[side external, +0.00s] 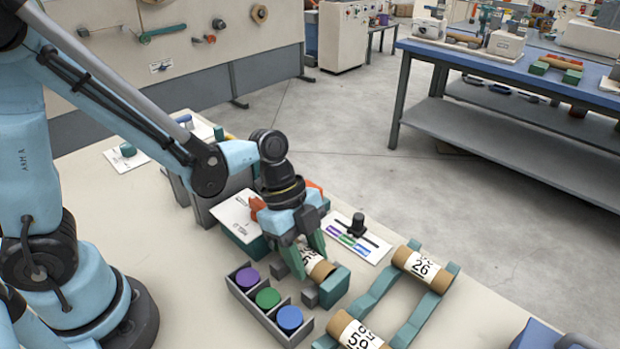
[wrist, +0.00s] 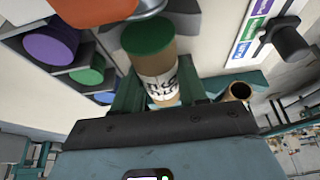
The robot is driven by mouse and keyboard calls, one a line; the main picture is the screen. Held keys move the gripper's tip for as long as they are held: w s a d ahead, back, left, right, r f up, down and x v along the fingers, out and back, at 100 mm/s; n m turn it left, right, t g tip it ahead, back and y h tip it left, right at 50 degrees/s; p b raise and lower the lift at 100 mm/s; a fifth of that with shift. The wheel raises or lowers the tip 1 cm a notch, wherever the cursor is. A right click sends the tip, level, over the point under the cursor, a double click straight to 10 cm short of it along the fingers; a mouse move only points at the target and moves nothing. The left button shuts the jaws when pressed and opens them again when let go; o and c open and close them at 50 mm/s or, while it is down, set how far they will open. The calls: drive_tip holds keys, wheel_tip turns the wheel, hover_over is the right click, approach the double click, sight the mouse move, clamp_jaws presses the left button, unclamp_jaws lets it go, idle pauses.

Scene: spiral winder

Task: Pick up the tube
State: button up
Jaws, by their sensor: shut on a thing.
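A brown cardboard tube (side external: 320,268) with a white printed label is between the green fingers of my gripper (side external: 309,262). My gripper is shut on this tube. In the wrist view the tube (wrist: 160,72) has a green end, and the fingers of my gripper (wrist: 158,90) lie on either side of it. In the side external view, the tube's near end is close to a teal block (side external: 335,286); I cannot tell whether they touch. Two other labelled tubes lie to the right: one marked 26 (side external: 423,268) across teal rails, and one nearer the front (side external: 354,332).
A grey tray (side external: 247,303) holds purple (side external: 248,278), green (side external: 268,298) and blue (side external: 290,318) caps, left of my gripper. The table left of the tray is mostly clear.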

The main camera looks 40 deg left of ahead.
drive_tip(key=shift+r, duration=0.45)
wheel_tip(320, 180, up, 3)
drive_tip(key=shift+f, duration=0.2)
drive_tip(key=s+d+r, duration=0.6)
drive_tip(key=s, duration=0.3)
drive_tip(key=shift+s+d+r, duration=0.15)
drive_tip(key=shift+s+r, duration=0.15)
drive_tip(key=n+t+y, duration=0.2)
drive_tip(key=n+y, duration=0.7)
drive_tip(key=n, duration=2.3)
hover_over(312, 257)
drive_tip(key=shift+s+f, duration=0.45)
drive_tip(key=shift+f, duration=0.4)
drive_tip(key=n+g, duration=0.1)
drive_tip(key=a+n, duration=0.1)
drive_tip(key=n, duration=0.1)
drive_tip(key=shift+w+g, duration=0.4)
drive_tip(key=shift+f+n, duration=0.15)
drive_tip(key=shift+n, duration=0.25)
drive_tip(key=shift+f, duration=3.9)
